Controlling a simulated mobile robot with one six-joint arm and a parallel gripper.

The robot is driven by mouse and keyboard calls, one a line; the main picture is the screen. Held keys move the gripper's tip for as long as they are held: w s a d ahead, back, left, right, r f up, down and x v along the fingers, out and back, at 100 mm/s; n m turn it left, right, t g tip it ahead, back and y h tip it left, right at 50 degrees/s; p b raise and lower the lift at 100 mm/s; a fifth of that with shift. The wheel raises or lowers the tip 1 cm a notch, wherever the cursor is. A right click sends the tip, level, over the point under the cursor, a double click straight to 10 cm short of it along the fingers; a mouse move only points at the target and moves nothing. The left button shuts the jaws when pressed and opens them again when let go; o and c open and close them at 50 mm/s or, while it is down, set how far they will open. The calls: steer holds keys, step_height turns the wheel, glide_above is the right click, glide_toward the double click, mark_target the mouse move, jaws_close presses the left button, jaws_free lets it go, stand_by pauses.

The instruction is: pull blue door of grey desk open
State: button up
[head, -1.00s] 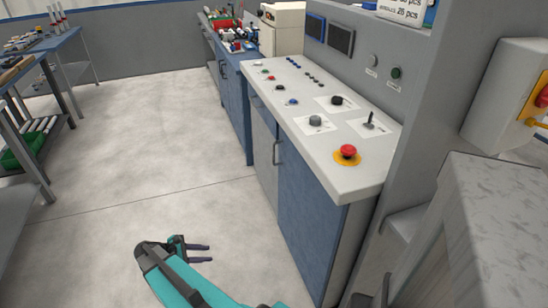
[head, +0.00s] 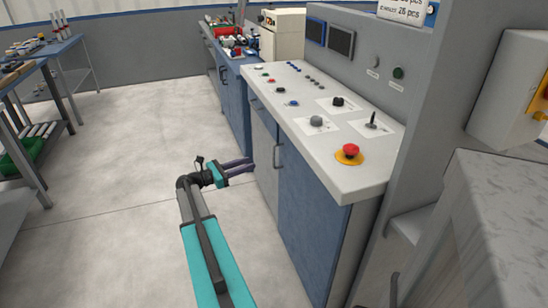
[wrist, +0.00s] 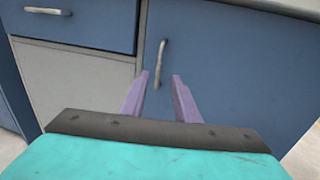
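The grey desk (head: 380,186) has a slanted control top and a blue door (head: 312,232) on its front, which looks shut. The door's vertical metal handle (head: 276,156) is near its left edge. In the wrist view, the blue door (wrist: 230,65) fills the right side and the handle (wrist: 160,60) appears upright in line with the gap between my fingers. My gripper (head: 252,165) is open and empty, pointing at the desk front just left of the handle. In the wrist view, my gripper's fingertips (wrist: 160,78) appear just short of the handle, apart from it.
A grey panel (wrist: 78,85) and a blue drawer (wrist: 80,18) with its own handle lie left of the door. A red button (head: 350,151) sits on the desk top. The floor (head: 120,160) left of the desk is clear. A workbench (head: 40,55) stands at far left.

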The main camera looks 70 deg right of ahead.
glide_above(274, 168)
steer(key=shift+d, duration=0.35)
stand_by(0.7)
jaws_close()
steer(key=shift+w+a+f, duration=0.1)
steer(key=shift+a, duration=0.1)
